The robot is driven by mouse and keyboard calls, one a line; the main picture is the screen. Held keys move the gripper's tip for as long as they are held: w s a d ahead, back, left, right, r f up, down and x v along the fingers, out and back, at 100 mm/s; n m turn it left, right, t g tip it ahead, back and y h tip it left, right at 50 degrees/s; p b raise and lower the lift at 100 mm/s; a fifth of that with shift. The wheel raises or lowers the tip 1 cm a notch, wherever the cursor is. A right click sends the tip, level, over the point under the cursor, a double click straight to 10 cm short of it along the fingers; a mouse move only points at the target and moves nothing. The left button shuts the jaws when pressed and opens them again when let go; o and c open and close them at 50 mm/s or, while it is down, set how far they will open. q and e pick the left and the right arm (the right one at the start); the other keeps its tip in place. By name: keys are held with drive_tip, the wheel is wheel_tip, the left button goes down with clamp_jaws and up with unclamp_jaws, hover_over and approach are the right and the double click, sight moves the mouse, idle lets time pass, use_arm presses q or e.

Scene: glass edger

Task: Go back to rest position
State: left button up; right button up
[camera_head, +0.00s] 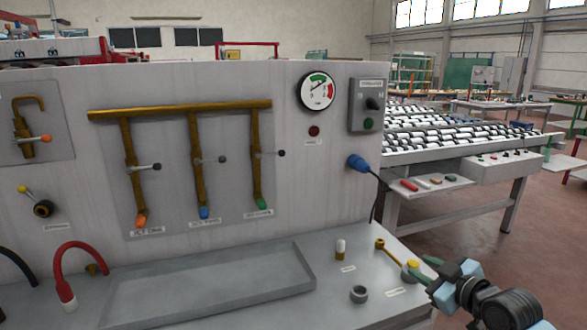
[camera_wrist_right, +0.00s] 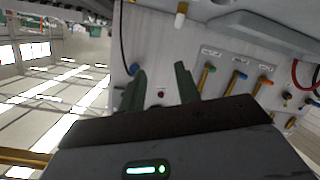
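My right gripper (camera_head: 423,269) comes in at the lower right of the head view. Its green fingers are beside the yellow-topped end of a brass-coloured tool (camera_head: 391,252) on the bench ledge; I cannot tell whether they touch it. In the right wrist view the right gripper (camera_wrist_right: 160,70) has its two fingers spread with nothing between them. The panel face shows beyond them. My left gripper is not in view.
A grey panel (camera_head: 225,90) carries brass pipes with valves, a gauge (camera_head: 317,91) and a blue plug (camera_head: 357,162). A roller table (camera_head: 450,130) stands behind, right. Open floor lies to the right.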

drive_tip(key=s+a+f+m+g+h+p, duration=0.1)
drive_tip(key=s+a+f+m, duration=0.15)
drive_tip(key=s+f, duration=0.75)
drive_tip(key=s+a+f+m+g, duration=0.1)
drive_tip(key=s+a+f, duration=0.3)
drive_tip(key=s+f, duration=0.6)
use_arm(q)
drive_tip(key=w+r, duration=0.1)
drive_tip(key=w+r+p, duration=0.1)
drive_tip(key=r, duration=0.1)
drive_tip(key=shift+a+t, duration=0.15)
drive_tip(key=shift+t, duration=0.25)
use_arm(e)
drive_tip(key=s+a+f+m+g+h, duration=0.1)
drive_tip(key=s+f, duration=0.4)
drive_tip(key=s, duration=0.7)
drive_tip(key=s+a+f+m+g+h, duration=0.1)
drive_tip(key=s+f, duration=0.5)
drive_tip(key=s, duration=0.7)
drive_tip(key=shift+a+f+m+g, duration=0.15)
drive_tip(key=shift+a+m+g, duration=0.1)
drive_tip(key=shift+m+g, duration=0.5)
drive_tip(key=shift+w, duration=0.1)
